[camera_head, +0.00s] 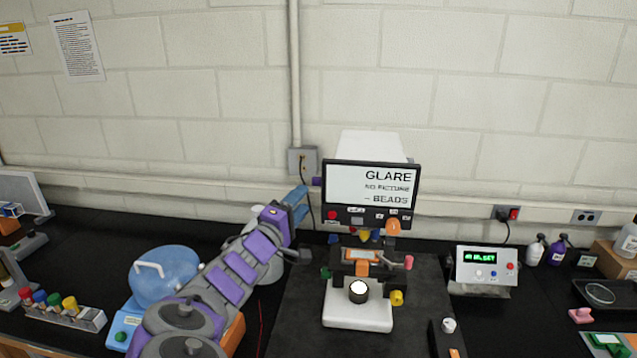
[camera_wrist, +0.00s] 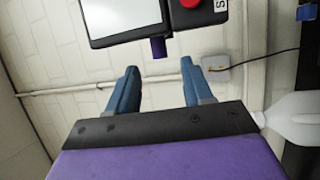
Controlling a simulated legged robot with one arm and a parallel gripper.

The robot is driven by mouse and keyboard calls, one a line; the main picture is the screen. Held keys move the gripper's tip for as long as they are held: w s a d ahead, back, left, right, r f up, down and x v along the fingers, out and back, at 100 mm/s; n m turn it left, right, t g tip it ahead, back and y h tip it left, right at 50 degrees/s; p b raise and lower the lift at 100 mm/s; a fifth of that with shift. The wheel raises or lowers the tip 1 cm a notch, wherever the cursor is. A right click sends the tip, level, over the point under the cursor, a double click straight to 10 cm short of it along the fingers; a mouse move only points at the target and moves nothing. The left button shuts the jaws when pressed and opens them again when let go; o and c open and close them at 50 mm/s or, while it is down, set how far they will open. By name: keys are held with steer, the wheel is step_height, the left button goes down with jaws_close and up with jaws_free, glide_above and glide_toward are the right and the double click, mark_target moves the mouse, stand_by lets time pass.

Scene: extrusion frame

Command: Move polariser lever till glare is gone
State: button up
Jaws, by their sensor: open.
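A screen (camera_head: 368,186) on a white-backed instrument reads "GLARE", "NO PICTURE" and "BEADS". A short purple peg (camera_head: 317,182) sticks out from its left side; it looks like the polariser lever, though no label on it can be read. My gripper (camera_head: 300,202) is just left of the screen, blue fingers apart and empty. In the wrist view, the peg (camera_wrist: 158,47) sits beyond the fingertips, roughly centred between them, with clear space between. The screen (camera_wrist: 123,15) and a red button (camera_wrist: 190,3) show above it.
Below the screen are an orange knob (camera_head: 393,227), a pink-tipped lever (camera_head: 408,262) and a white base (camera_head: 357,310). A control box (camera_head: 486,268) with a green readout stands right. A blue-lidded centrifuge-like device (camera_head: 165,275) lies left, beside my arm. A wall box (camera_head: 302,160) is behind my gripper.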

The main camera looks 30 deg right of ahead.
mark_target(319, 183)
steer(key=x, duration=0.9)
steer(key=shift+r, duration=0.1)
jaws_close()
stand_by(0.4)
